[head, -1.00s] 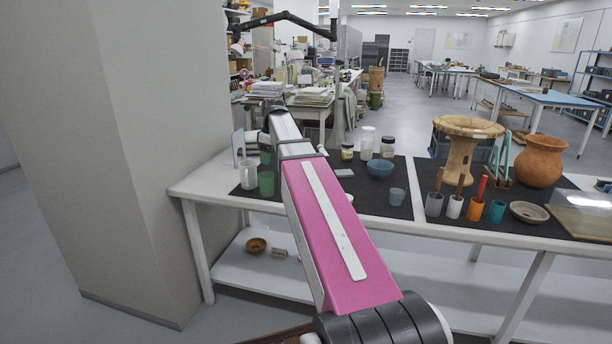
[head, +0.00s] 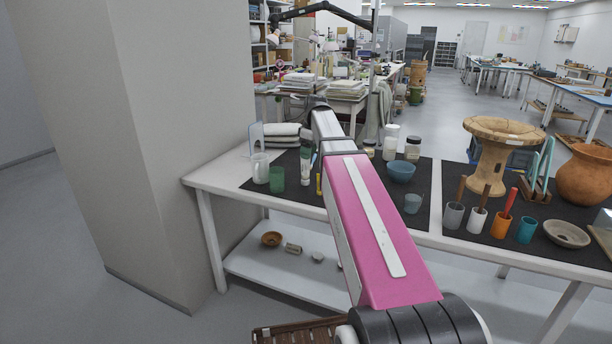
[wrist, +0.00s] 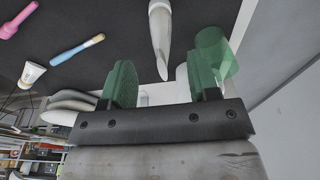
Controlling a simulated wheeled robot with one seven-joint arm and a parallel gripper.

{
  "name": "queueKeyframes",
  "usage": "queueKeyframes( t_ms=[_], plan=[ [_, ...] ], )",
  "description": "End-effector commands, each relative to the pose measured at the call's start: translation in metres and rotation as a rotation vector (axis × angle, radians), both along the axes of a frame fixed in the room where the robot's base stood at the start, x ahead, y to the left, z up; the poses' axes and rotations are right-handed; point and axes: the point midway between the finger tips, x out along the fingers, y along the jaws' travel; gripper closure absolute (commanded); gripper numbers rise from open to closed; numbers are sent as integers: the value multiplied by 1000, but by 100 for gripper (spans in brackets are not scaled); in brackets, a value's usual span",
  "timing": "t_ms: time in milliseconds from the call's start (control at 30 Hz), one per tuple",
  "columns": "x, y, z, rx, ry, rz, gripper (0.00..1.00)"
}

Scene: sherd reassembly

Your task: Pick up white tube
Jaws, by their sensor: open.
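A white tapered tube (wrist: 160,38) stands out from the dark mat in the wrist view, its narrow end toward my gripper. In the head view a white upright tube (head: 305,170), seemingly the same one, shows just left of my pink arm. My gripper (wrist: 161,70) is open, its two green-padded fingers apart. The tube's narrow end lies in line with the gap between them, and I see no contact.
A green cup (head: 277,180) and a white mug (head: 260,168) stand close left of the tube. The green cup (wrist: 216,52) shows behind one finger. A blue-handled brush (wrist: 78,50) and a small white container (wrist: 31,74) lie on the other side. A blue bowl (head: 401,171) is right of the arm.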

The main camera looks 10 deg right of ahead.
Motion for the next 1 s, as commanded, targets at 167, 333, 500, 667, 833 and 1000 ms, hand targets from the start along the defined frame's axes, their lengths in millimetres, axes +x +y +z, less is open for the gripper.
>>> queueKeyframes(
  t_ms=[167,333,500,667,833,1000],
  plan=[
    [2,2,-10,0,0,0,45],
    [6,10,-28,0,1,0,45],
    [8,14,-49,0,1,0,45],
    [9,15,-55,0,0,0,45],
    [9,14,-55,0,0,0,55],
    [9,14,-54,0,0,0,96]
  ],
)
